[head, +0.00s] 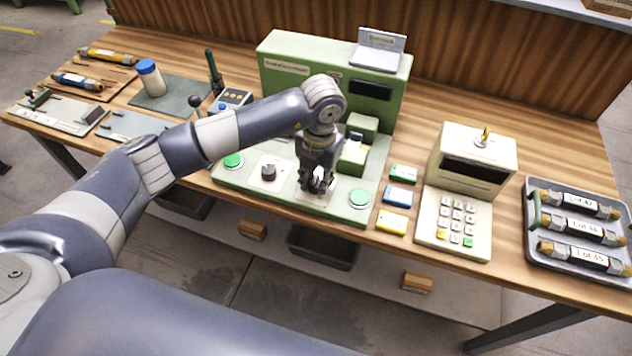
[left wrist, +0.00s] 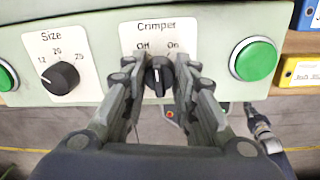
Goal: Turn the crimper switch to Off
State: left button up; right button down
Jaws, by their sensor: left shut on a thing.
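The crimper switch (left wrist: 159,76) is a black rotary knob on a white plate (left wrist: 150,29) marked Crimper, with Off to the upper left and On to the upper right. The knob's grip stands close to upright in the left wrist view; I cannot tell for sure which label it points at. My left gripper (left wrist: 160,81) is shut on the knob, one finger on each side. In the head view, my left gripper (head: 318,187) comes down from above onto the green machine's front panel and hides the knob and most of its plate.
The Size knob (left wrist: 60,77) is left of the crimper plate; a green button (left wrist: 254,60) is close on its right. The green machine (head: 330,85) rises behind.

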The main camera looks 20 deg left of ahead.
pick_arm(q)
jog(key=n+b, duration=0.1)
jog(key=n, duration=0.4)
jog(key=shift+w, duration=0.1)
jog(key=shift+n, duration=0.3)
dwell(0.4)
jog(key=o, duration=1.1)
jog(key=shift+r, duration=0.15)
jog(key=r, duration=1.1)
jog(key=shift+d+r+b, duration=0.25)
jog(key=shift+r+b, duration=0.05)
jog(key=shift+r, duration=0.1)
jog(key=shift+w, duration=0.1)
